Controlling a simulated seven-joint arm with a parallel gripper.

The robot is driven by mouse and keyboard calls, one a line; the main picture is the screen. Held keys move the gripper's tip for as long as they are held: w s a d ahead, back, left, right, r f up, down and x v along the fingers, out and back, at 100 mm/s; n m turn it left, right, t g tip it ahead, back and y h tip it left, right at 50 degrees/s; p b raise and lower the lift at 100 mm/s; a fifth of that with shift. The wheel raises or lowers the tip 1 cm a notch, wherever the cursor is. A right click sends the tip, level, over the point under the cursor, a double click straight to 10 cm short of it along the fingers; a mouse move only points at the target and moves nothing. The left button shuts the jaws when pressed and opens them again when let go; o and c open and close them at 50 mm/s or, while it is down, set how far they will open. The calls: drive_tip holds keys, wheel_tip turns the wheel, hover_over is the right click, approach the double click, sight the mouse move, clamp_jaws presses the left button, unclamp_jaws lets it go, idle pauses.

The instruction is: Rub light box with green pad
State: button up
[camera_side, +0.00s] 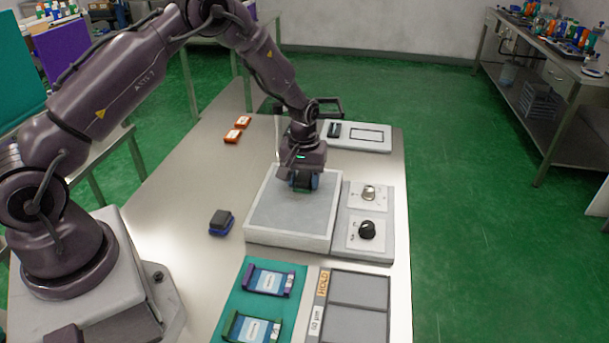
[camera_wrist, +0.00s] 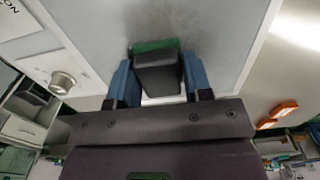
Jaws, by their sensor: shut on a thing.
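The light box (camera_side: 289,214) is a wide white-framed box with a grey top panel, standing on the metal table; its panel (camera_wrist: 219,33) fills the upper middle of the wrist view. My gripper (camera_side: 304,183) is over the far part of the panel. In the wrist view my gripper (camera_wrist: 160,82) has its two blue fingers shut on the dark handle of the green pad (camera_wrist: 155,45). A strip of green shows at the pad's far edge, at or just above the panel. A dark smudge lies on the panel beside the pad. I cannot tell for sure whether the pad touches the panel.
A dark pad with blue (camera_side: 221,222) lies left of the box. A knob panel (camera_side: 367,222) adjoins its right side. Orange blocks (camera_side: 237,130) lie at the back left. A teal mat (camera_side: 239,303) with sleeves and a HOLD tray (camera_side: 357,306) lie in front.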

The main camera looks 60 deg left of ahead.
sight(292, 202)
drive_tip(key=shift+s+d, duration=1.95)
drive_tip(key=shift+d, duration=0.05)
drive_tip(key=shift+s+a, duration=0.2)
drive_tip(key=shift+s, duration=0.1)
drive_tip(key=shift+a, duration=0.55)
drive_tip(key=shift+w+a, duration=2.45)
drive_tip(key=shift+s+d, duration=2.55)
drive_tip(key=shift+d, duration=0.1)
drive_tip(key=shift+s+d+r, duration=0.1)
drive_tip(key=shift+s+r, duration=0.05)
wheel_tip(292, 202, up, 8)
